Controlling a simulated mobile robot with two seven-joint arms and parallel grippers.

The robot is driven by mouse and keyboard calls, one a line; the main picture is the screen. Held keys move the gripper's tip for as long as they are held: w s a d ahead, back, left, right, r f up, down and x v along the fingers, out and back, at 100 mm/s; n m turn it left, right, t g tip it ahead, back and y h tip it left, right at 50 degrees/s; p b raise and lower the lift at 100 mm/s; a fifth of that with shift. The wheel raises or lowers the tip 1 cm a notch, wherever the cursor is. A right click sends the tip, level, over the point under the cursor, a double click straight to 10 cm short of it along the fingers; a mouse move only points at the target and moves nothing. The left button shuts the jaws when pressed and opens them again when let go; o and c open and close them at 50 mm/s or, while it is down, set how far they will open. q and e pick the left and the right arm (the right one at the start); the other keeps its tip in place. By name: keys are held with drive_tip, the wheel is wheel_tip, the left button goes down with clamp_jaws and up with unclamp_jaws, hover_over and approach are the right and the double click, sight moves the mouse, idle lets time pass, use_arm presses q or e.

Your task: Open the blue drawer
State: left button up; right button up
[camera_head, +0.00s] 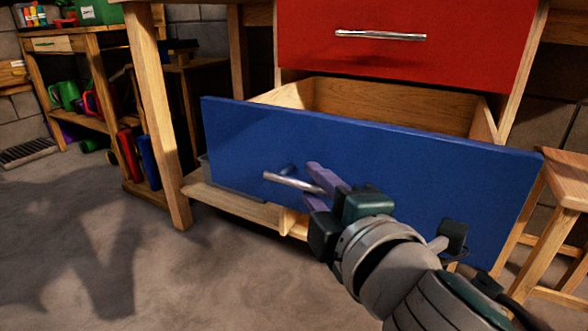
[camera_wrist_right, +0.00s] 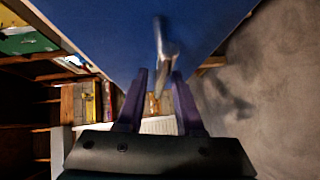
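The blue drawer (camera_head: 380,160) is pulled well out from under the red drawer, and its wooden inside shows in the head view. Its blue front also fills the top of the right wrist view (camera_wrist_right: 110,35). The metal bar handle (camera_head: 285,181) is on the front; it also shows in the wrist view (camera_wrist_right: 162,50). My right gripper (camera_head: 311,186) is at the handle's right end. Its purple fingers are spread, one on each side of the bar, with a visible gap. Whether a finger touches the bar is unclear. My left gripper is not in view.
The red drawer (camera_head: 400,45) above is shut. A wooden table leg (camera_head: 160,120) stands left of the blue drawer. A wooden stool (camera_head: 565,185) is close on the right. A shelf (camera_head: 85,122) with several items stands at the back left. The left floor (camera_head: 100,230) is clear.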

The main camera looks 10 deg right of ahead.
drive_tip(key=shift+o, duration=0.5)
drive_tip(key=shift+s+r, duration=0.1)
drive_tip(key=shift+s, duration=0.25)
drive_tip(key=p+v, duration=0.2)
drive_tip(key=v, duration=0.7)
drive_tip(key=shift+p, duration=0.35)
drive_tip(key=shift+s, duration=0.1)
